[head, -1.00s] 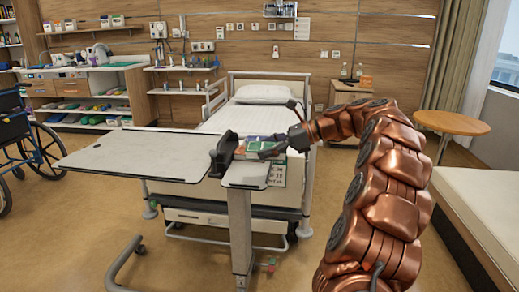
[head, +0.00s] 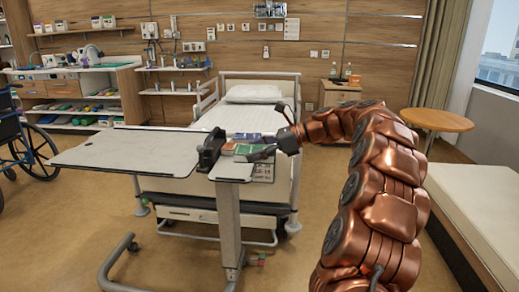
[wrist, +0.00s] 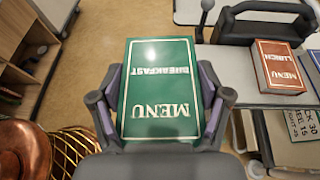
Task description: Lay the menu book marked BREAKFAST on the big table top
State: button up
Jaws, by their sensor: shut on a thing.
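The green menu book (wrist: 160,92) marked BREAKFAST fills the middle of the wrist view, its lettering upside down. My gripper (wrist: 160,105) is shut on it, with a finger along each side. In the head view my gripper (head: 264,152) holds the green book (head: 238,150) by the small table top (head: 232,172); the gap below it is hard to judge. The big table top (head: 120,153) is the wide pale surface to the left, with its middle bare.
A red LUNCH menu book (wrist: 280,68) and a blue book (wrist: 266,28) lie beside the held one. A dark upright holder (head: 210,150) stands between the two table tops. The bed (head: 250,116) is behind, and a wheelchair (head: 30,148) stands at left.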

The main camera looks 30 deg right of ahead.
jog(key=w+a+f+m+t+h, duration=0.2)
jog(key=a+f, duration=0.4)
jog(key=a, duration=0.5)
jog(key=w+a+f+m+t+h, duration=0.2)
jog(key=w+a+f+m+h, duration=0.2)
jog(key=a, duration=0.7)
jog(key=shift+w+f+m+t+h, duration=0.25)
jog(key=shift+f+m+t+h, duration=0.25)
jog(key=shift+f, duration=0.45)
